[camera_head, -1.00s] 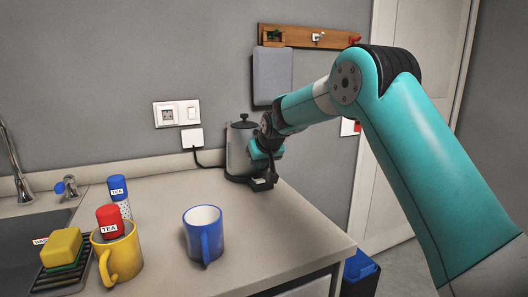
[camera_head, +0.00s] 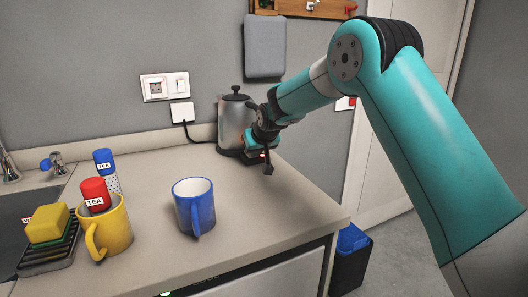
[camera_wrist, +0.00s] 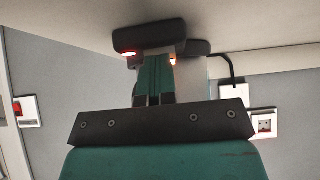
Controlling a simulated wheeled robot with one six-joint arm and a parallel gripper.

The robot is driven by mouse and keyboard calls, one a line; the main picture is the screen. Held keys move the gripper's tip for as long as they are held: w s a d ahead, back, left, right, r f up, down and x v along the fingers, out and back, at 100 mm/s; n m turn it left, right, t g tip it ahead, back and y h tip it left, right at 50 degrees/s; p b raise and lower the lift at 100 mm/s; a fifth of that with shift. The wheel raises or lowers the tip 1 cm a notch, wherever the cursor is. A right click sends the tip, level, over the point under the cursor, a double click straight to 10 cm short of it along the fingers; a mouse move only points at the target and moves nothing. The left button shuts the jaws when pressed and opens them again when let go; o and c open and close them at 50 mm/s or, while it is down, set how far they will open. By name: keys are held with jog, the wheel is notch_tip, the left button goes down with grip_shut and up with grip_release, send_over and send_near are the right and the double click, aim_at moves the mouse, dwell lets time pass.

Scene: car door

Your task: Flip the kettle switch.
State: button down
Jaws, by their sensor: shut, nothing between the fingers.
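The metal kettle (camera_head: 235,122) with a dark lid stands on its black base at the back right of the counter. In the wrist view, dark parts at the kettle's base (camera_wrist: 150,34) show a red glow. I take the glowing part to be the kettle switch (camera_wrist: 129,54); a small red spot also shows beside the gripper in the head view. My gripper (camera_wrist: 157,62) is shut and empty, its teal fingers close to the dark parts. I cannot tell whether they touch. My arm hides part of the kettle's right side.
A wall plug (camera_head: 181,113) has a cord towards the kettle. The counter's right edge is close to my gripper.

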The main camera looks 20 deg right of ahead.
jog(key=shift+a, duration=0.25)
jog(key=shift+r+p, duration=0.65)
jog(key=shift+r, duration=0.25)
jog(key=shift+r+p, duration=0.3)
jog(key=shift+r, duration=0.05)
jog(key=v, duration=1.2)
jog(key=shift+s+p, duration=0.25)
jog(key=shift+p, duration=0.05)
jog(key=shift+r, duration=0.2)
jog(key=s+a+n+g+y+p, duration=0.1)
jog(key=s+a+n+g+p, duration=0.1)
jog(key=s, duration=1.1)
jog(key=s+a+r+n+g+y+p, duration=0.1)
jog(key=s+a, duration=0.4)
jog(key=s, duration=0.8)
jog(key=s+a+r+n+g+y+p, duration=0.1)
jog(key=s+a+n+g+p, duration=0.2)
jog(key=s, duration=1)
jog(key=shift+a+r+n+g+y+p, duration=0.35)
jog(key=shift+a+g, duration=0.25)
jog(key=shift+g, duration=0.5)
